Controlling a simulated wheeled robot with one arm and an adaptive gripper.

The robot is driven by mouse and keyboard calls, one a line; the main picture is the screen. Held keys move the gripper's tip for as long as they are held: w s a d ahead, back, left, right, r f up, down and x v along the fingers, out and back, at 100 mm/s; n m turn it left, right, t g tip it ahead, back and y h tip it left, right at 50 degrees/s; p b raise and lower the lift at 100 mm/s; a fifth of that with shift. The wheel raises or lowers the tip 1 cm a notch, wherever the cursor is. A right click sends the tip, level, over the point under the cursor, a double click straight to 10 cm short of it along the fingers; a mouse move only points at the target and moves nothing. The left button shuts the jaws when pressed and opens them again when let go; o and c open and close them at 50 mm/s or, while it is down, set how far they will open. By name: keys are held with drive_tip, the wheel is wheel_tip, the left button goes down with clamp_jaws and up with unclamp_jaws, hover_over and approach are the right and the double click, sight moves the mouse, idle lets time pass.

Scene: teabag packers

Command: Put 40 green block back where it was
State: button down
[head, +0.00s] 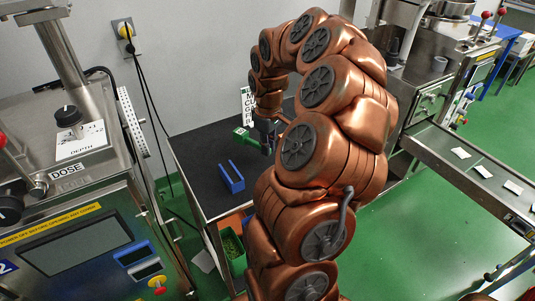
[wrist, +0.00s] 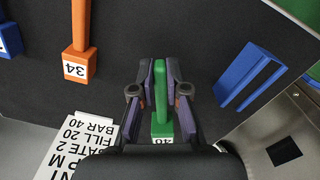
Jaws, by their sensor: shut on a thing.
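The green block (wrist: 161,95), a long bar with a white label reading 40 at its near end, lies lengthwise between my fingers in the wrist view. My gripper (wrist: 160,80) is shut on it, one finger along each side. In the head view the green block (head: 243,137) shows beside my gripper (head: 266,143), over the dark tabletop (head: 200,150). I cannot tell whether it touches the tabletop. My arm hides part of the table to the right.
A blue slotted piece (wrist: 248,76) lies right of my gripper; the head view shows it too (head: 230,177). An orange block (wrist: 79,45) labelled 34 is at left, beside a white printed card (wrist: 78,143). A steel machine (wrist: 290,135) borders the lower right.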

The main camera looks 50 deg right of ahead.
sight(268, 164)
drive_tip(key=shift+f+p, duration=0.35)
drive_tip(key=shift+f, duration=1.55)
drive_tip(key=shift+f, duration=0.15)
drive_tip(key=c, duration=1.2)
unclamp_jaws()
wheel_tip(268, 164, up, 12)
drive_tip(key=shift+f+b, duration=0.25)
drive_tip(key=shift+b, duration=0.95)
drive_tip(key=shift+a+r, duration=0.15)
drive_tip(key=shift+r, duration=0.3)
